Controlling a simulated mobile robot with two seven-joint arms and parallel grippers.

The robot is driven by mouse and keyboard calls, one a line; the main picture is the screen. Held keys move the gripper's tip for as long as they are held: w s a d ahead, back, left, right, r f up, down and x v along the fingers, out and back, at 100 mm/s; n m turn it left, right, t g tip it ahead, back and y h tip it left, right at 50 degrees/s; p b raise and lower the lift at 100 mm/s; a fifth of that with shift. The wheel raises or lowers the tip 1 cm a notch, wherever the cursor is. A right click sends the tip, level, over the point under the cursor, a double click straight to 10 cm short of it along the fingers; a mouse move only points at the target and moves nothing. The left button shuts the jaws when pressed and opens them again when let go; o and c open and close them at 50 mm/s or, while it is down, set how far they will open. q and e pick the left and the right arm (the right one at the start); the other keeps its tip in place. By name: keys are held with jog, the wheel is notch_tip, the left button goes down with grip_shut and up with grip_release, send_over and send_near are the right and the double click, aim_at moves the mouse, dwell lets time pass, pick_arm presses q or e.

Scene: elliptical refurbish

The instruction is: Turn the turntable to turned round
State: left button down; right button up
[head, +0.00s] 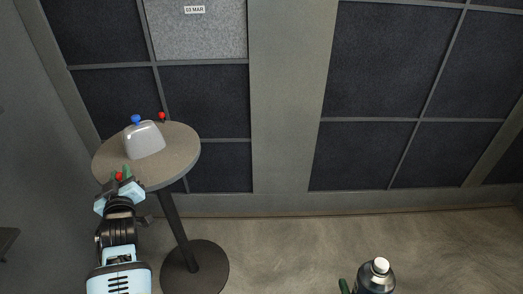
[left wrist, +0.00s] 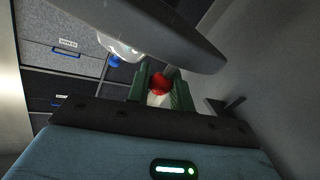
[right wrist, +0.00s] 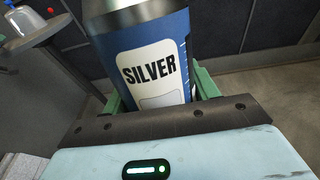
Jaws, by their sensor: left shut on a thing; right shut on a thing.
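The turntable (head: 180,150) is a round grey top on a single post. A red knob (head: 162,116) stands at its far rim, and another red knob (left wrist: 159,83) is at the near-left rim. A glossy grey butter-dish-like cover (head: 146,141) with a blue knob (head: 136,119) sits on the top. My left gripper (head: 121,177) is shut on the near red knob, with its green fingers on either side. My right gripper (right wrist: 158,96) is shut on a blue bottle (right wrist: 165,40) labelled SILVER; the bottle's pale cap (head: 381,265) shows in the head view.
The turntable's round foot (head: 205,272) stands on the bare floor (head: 290,245). A dark panelled wall (head: 285,100) is close behind the table, and a grey wall (head: 30,150) is at the left. The floor between the table and the bottle is clear.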

pick_arm(q)
jog(key=shift+d, duration=0.1)
dwell(0.4)
jog(key=c, duration=1.3)
grip_release()
jog(key=shift+r, duration=0.1)
pick_arm(e)
jog(key=shift+r, duration=0.1)
